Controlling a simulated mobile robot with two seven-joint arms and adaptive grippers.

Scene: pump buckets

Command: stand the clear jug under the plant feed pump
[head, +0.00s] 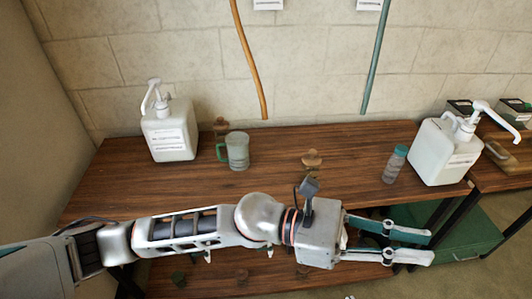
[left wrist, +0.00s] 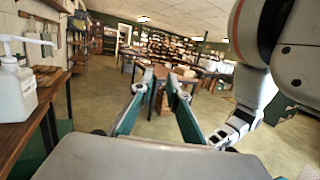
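A clear jug with a green handle (head: 237,151) stands upright on the wooden table, right of a white pump bucket (head: 170,132). A second white pump bucket (head: 440,152) stands at the table's right end; it also shows at the left of the left wrist view (left wrist: 15,90). The bucket labels are too small to read, so I cannot tell which is plant feed. My left gripper (head: 430,247) is open and empty, in front of the table and away from the jug. My right gripper (left wrist: 230,135) shows only in the left wrist view; its state is unclear.
A small clear bottle with a teal cap (head: 395,164) stands left of the right bucket. An orange hose (head: 249,60) and a teal one (head: 376,60) hang on the wall. A green case (head: 455,232) sits below. The table's middle is mostly clear.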

